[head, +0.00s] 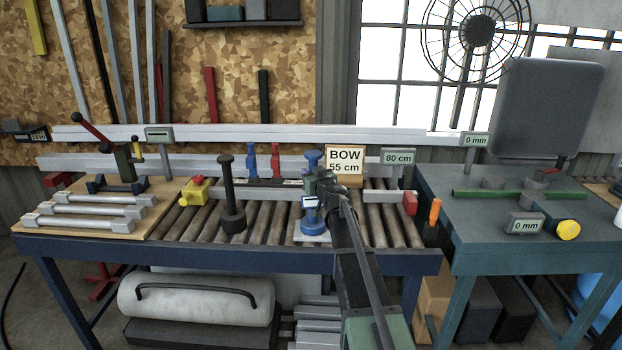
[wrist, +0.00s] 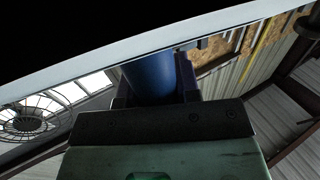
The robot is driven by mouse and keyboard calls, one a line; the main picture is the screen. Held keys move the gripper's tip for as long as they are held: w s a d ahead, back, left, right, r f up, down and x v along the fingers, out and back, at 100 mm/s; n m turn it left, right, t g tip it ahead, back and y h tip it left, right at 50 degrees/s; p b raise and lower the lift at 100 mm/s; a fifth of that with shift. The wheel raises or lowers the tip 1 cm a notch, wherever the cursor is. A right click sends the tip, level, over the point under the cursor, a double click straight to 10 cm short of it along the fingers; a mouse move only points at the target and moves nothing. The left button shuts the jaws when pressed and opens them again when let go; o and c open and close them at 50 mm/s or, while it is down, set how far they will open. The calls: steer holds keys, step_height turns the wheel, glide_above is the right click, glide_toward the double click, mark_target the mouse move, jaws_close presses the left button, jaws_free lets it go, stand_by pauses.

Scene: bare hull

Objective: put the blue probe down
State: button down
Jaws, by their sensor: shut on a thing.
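The blue probe (head: 311,217) stands upright at the middle of the roller bench, with a round knob on top, a wide base and a small white label. Its base is over a pale plate (head: 325,239); I cannot tell whether they touch. My gripper (head: 318,188) reaches in from the front and is shut on the probe between knob and base, hiding part of its stem. In the wrist view the blue probe (wrist: 152,77) shows between the dark jaws (wrist: 150,92). A pale edge and a black area cover the top of that view.
A dark probe (head: 231,197) of like shape stands to the left on the rollers. A yellow box with a red button (head: 195,190) is further left. A BOW 55 cm sign (head: 345,160) and an 80 cm display (head: 398,157) stand behind. Bare rollers (head: 275,220) lie between the probes.

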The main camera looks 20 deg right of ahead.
steer(key=shift+f, duration=0.2)
steer(key=c, duration=0.8)
jaws_free()
steer(key=shift+r, duration=0.1)
